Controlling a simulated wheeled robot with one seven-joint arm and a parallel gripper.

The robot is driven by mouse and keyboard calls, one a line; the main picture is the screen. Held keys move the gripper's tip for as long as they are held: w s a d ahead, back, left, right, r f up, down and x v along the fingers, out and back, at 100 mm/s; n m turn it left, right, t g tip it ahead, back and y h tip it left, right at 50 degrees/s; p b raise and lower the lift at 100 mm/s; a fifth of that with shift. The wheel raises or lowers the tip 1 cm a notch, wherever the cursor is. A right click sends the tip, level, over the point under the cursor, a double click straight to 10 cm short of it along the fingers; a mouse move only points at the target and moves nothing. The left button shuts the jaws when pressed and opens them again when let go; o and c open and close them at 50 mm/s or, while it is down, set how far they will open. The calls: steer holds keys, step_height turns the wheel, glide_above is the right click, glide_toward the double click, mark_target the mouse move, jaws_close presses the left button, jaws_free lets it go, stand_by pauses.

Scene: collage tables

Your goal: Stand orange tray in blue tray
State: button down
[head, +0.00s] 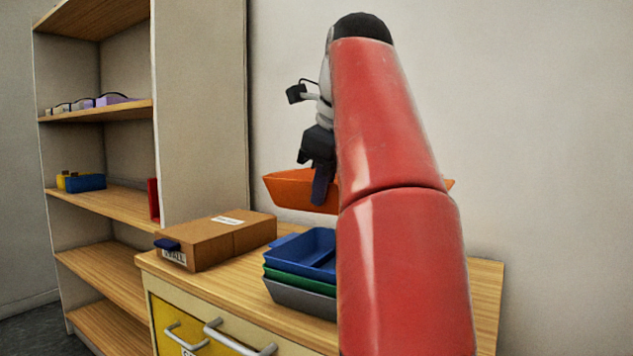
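The orange tray (290,190) is up in the air above the cabinet top, partly hidden behind my red arm; a bit of it shows on the arm's right side. My gripper (322,190) is at the tray's near wall, with a dark finger overlapping it, and seems to hold it. The far finger is hidden. The blue tray (287,252) lies on top of a stack on the cabinet, below the orange tray and apart from it. My arm hides the blue tray's right part.
Under the blue tray are a green tray (290,278) and a grey tray (290,298). A cardboard box (205,240) stands left of the stack on the wooden cabinet top (225,290). A shelf unit (200,110) with small items stands at the left.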

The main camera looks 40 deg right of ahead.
steer(key=f, duration=0.1)
steer(key=b, duration=0.2)
glide_above(324, 272)
steer(key=f, duration=0.5)
steer(key=shift+w, duration=0.3)
steer(key=shift+f+b, duration=1.75)
steer(key=shift+f, duration=0.55)
steer(key=shift+d+f, duration=0.1)
steer(key=c, duration=2.1)
jaws_free()
steer(key=o, duration=0.5)
steer(key=shift+f, duration=0.15)
steer(key=shift+o, duration=0.2)
steer(key=p+v, duration=0.3)
steer(key=v, duration=0.5)
steer(key=shift+r, duration=0.4)
